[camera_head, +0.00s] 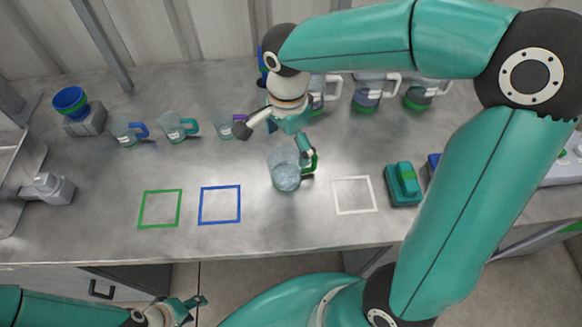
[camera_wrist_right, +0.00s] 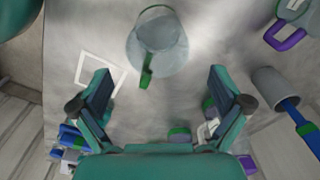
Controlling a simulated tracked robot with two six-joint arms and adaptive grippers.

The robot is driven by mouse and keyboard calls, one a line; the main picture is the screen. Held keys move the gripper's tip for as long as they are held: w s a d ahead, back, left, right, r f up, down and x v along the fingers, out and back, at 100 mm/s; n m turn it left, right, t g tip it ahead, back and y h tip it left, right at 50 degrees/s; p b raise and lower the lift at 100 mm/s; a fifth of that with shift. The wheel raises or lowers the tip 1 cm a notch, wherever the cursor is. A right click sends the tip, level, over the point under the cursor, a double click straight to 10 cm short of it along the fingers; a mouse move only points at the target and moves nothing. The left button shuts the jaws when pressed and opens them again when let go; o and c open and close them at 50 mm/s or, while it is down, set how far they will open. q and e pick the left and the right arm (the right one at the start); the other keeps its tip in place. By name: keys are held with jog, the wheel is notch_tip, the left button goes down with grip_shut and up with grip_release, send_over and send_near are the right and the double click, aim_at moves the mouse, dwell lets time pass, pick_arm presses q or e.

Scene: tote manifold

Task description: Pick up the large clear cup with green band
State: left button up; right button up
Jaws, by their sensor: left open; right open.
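A large clear cup (camera_head: 285,172) with a green handle stands on the counter near the middle. It also shows in the right wrist view (camera_wrist_right: 157,45), its green handle pointing toward my gripper. My right gripper (camera_head: 274,138) is open and empty, just behind and above the cup in the head view. In the right wrist view its two fingers (camera_wrist_right: 158,80) are spread, with the cup ahead of them, apart from both. My left gripper (camera_head: 186,308) is open and empty, low in front of the counter.
Small cups with blue (camera_head: 128,132), teal (camera_head: 178,127) and purple (camera_head: 226,124) handles stand at the back left. Large cups with green lower parts (camera_head: 367,94) stand at the back right. Green (camera_head: 160,208), blue (camera_head: 220,204) and white (camera_head: 354,195) outlines mark clear counter. A teal device (camera_head: 403,184) sits right.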

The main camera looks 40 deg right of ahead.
aim_at(289, 157)
jog(key=shift+s+d+f+p, duration=0.1)
jog(key=shift+f+p, duration=0.3)
jog(key=shift+f, duration=2.2)
jog(key=c, duration=1.3)
jog(key=shift+c, duration=0.2)
jog(key=shift+r, duration=0.2)
